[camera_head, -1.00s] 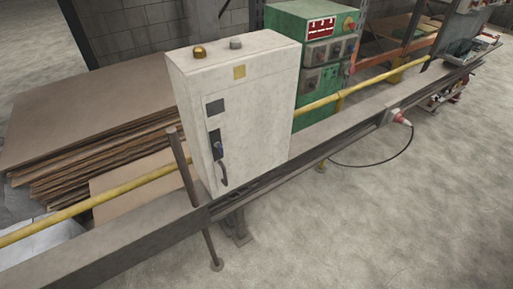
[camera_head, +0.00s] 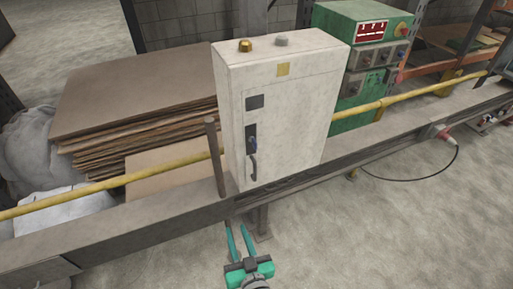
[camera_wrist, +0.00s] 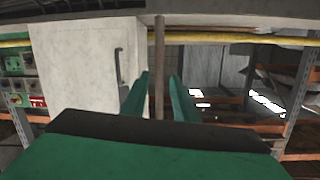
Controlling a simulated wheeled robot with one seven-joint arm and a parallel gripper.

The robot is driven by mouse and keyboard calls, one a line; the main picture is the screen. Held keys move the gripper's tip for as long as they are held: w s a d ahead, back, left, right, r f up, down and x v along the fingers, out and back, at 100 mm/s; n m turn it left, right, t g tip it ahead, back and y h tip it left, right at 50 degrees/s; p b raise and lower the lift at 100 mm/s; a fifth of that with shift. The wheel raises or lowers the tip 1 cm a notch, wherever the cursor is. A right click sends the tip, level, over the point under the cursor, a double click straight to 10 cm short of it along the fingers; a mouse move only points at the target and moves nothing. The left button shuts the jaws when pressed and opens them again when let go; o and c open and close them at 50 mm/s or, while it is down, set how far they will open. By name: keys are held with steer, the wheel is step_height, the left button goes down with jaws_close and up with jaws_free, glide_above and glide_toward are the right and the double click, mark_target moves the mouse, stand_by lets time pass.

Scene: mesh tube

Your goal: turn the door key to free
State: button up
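The pale cabinet (camera_head: 290,120) stands on the beam. Its door has a dark lock plate with a bluish key-like part (camera_head: 252,145), too small to tell its angle. A dark curved handle (camera_head: 253,169) sits just below it. My gripper (camera_head: 236,226) is open and empty, in front of the beam, below and apart from the cabinet. In the wrist view, which looks upside down, the gripper (camera_wrist: 160,92) has its two green fingers spread. The handle (camera_wrist: 119,66) shows left of them; the key cannot be made out there.
A brown post (camera_head: 214,158) rises just left of the door and appears between the fingers in the wrist view (camera_wrist: 159,60). A green control box (camera_head: 362,75) stands right. The floor in front is open.

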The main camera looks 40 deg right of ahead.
steer(key=w+d+r+t, duration=0.1)
steer(key=w+d+r, duration=0.3)
steer(key=d+r, duration=0.4)
steer(key=n+t+y, duration=0.1)
steer(key=n, duration=0.2)
glide_toward(256, 146)
steer(key=x, duration=0.7)
steer(key=shift+w+f, duration=0.1)
steer(key=shift+w, duration=0.3)
steer(key=shift+w+d+m, duration=0.3)
steer(key=shift+w+d, duration=0.1)
steer(key=shift+w, duration=0.2)
steer(key=shift+a, duration=0.15)
jaws_close()
